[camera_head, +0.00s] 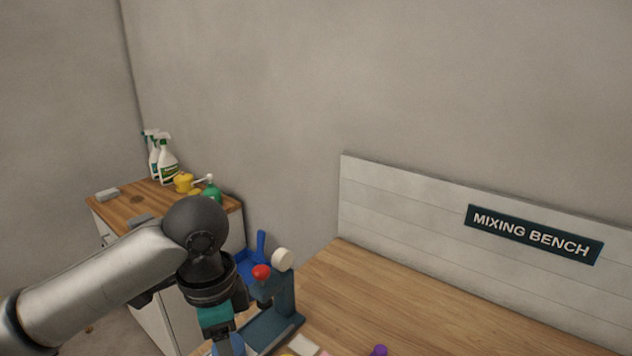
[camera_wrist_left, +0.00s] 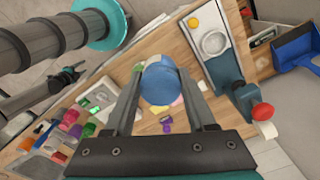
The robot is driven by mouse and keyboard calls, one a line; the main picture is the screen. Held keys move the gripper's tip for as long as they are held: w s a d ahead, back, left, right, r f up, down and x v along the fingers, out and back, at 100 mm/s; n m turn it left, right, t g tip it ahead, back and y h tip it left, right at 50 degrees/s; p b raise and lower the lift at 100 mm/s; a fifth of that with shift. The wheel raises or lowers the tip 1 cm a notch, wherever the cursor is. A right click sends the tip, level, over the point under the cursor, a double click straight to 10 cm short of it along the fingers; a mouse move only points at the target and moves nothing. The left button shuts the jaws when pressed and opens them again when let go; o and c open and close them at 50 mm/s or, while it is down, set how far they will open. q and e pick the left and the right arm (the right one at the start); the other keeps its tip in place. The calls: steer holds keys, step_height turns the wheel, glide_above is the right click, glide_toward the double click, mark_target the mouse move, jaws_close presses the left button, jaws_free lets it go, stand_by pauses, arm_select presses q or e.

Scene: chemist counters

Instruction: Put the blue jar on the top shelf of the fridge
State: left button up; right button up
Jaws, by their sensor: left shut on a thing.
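The blue jar (camera_wrist_left: 160,82) is between the fingers of my left gripper (camera_wrist_left: 158,92) in the left wrist view, seen from above as a round blue top. The gripper is shut on it and holds it above the wooden bench. In the head view my left arm comes in from the left, and part of the blue jar (camera_head: 229,345) shows below the wrist at the bottom edge. My right gripper is not clearly in view. No fridge shows in either view.
A dark blue press-like device (camera_head: 275,318) with a red knob stands on the mixing bench (camera_head: 390,300) close to my left gripper. Several small coloured items lie on the bench. Spray bottles (camera_head: 167,162) stand on a side cabinet at the back left. A blue dustpan (camera_wrist_left: 296,47) lies beyond the device.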

arm_select(q)
steer(key=s+a+f+n+b, duration=0.2)
steer(key=s+f+n+b, duration=0.2)
steer(key=n, duration=0.9)
step_height(320, 180, down, 2)
steer(key=b, duration=0.4)
steer(key=shift+a, duration=0.2)
steer(key=shift+d, duration=0.1)
